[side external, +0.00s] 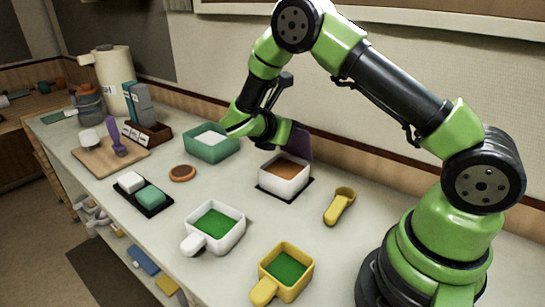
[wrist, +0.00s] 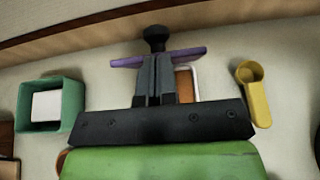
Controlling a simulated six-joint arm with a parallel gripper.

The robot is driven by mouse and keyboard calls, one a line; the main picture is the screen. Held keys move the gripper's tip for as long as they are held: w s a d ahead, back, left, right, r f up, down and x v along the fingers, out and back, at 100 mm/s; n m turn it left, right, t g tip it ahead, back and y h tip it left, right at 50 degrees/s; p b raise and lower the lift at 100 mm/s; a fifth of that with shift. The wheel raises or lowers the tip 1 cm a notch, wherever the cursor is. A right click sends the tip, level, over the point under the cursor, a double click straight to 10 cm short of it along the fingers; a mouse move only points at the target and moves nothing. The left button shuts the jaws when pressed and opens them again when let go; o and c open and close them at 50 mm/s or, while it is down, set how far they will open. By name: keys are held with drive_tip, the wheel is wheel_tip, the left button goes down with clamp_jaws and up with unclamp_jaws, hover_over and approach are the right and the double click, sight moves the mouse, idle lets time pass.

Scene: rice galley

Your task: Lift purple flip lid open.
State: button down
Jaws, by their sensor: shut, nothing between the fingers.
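The purple flip lid (side external: 299,141) stands raised, nearly upright, at the back edge of a white box (side external: 284,182) with brown contents. In the wrist view the lid (wrist: 187,53) is a thin purple strip running crosswise beyond my fingers, and part of the box rim (wrist: 195,82) shows to their right. My gripper (wrist: 155,75) is shut and empty, with its fingertips right at the lid; I cannot tell whether they touch it. A dark round knob (wrist: 155,39) shows just beyond the fingertips. In the side view the wrist is at the lid's left and the fingertips are hidden.
A teal box (side external: 211,143) with a white block stands left of the white box. A yellow scoop (side external: 340,206) lies at its right. White (side external: 214,232) and yellow (side external: 286,275) handled cups with green contents stand in front. A brown disc (side external: 183,173) lies to the left.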

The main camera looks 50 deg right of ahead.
drive_tip(key=shift+d+r, duration=0.2)
drive_tip(key=shift+d, duration=0.1)
idle(0.4)
drive_tip(key=r+v, duration=0.1)
drive_tip(key=v, duration=0.9)
drive_tip(key=s+a+r+m+t+y, duration=0.3)
drive_tip(key=s+m+y, duration=0.4)
drive_tip(key=s+m, duration=0.3)
drive_tip(key=s+a+r+m+t+y, duration=0.4)
drive_tip(key=s+r+m+y, duration=0.4)
drive_tip(key=s+m, duration=0.2)
drive_tip(key=shift+s+a+r+m, duration=0.25)
drive_tip(key=shift+a+m, duration=0.15)
drive_tip(key=shift+m, duration=0.7)
